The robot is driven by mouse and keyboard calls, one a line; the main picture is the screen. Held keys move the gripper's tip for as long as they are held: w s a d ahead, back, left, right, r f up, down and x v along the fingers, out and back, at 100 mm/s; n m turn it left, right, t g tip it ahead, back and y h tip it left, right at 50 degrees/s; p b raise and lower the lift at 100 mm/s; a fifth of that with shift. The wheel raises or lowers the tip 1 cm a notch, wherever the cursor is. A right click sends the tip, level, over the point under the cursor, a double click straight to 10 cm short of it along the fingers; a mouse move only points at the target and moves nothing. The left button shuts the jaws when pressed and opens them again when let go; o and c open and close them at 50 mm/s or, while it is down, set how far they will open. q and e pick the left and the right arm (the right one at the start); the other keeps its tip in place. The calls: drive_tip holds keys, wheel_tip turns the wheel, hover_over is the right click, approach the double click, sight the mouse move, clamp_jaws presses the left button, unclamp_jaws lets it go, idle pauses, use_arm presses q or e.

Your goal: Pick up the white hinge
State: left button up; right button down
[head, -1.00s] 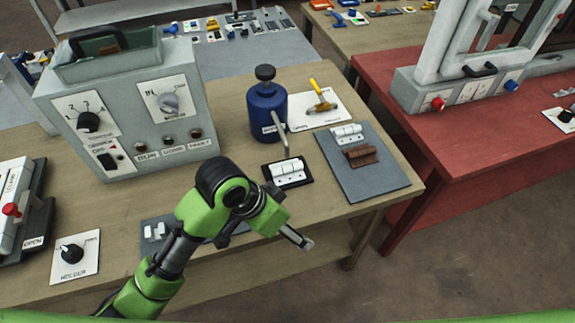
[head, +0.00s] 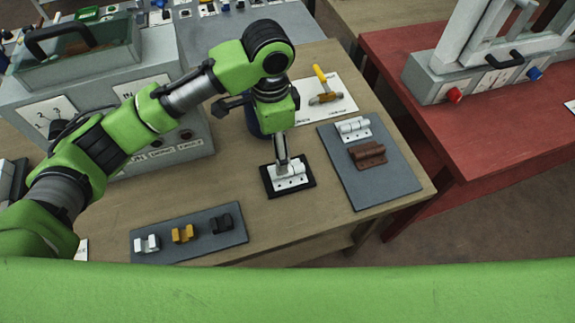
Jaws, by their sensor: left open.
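A white hinge (head: 291,181) lies on a small black pad (head: 270,190) near the table's front edge, partly hidden by my gripper. A second white hinge (head: 352,126) lies on a grey mat (head: 385,187) to the right, beside a brown hinge (head: 367,154). My left gripper (head: 282,170) points down right at the hinge on the black pad. It is open; whether its fingers touch the hinge I cannot tell. My right gripper is not in view.
A small grey mat (head: 205,245) at the front left bears a white, a yellow and a black part. A yellow-handled tool (head: 322,88) lies on a white card behind. A grey control box (head: 100,95) stands at left; my arm mostly hides a blue bottle (head: 252,121).

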use_arm(q)
drive_tip(key=f, duration=0.4)
drive_tip(key=shift+s+f+p, duration=0.25)
drive_tip(key=shift+s+p, duration=0.05)
drive_tip(key=shift+s, duration=0.05)
drive_tip(key=shift+w+f, duration=0.15)
drive_tip(key=shift+f, duration=0.5)
drive_tip(key=shift+f+p, duration=0.35)
wheel_tip(320, 180, down, 4)
drive_tip(key=shift+d+r+p, duration=0.1)
drive_tip(key=shift+r+p, duration=0.1)
drive_tip(key=shift+p, duration=0.4)
drive_tip(key=shift+f, duration=0.45)
drive_tip(key=c, duration=1.9)
clamp_jaws()
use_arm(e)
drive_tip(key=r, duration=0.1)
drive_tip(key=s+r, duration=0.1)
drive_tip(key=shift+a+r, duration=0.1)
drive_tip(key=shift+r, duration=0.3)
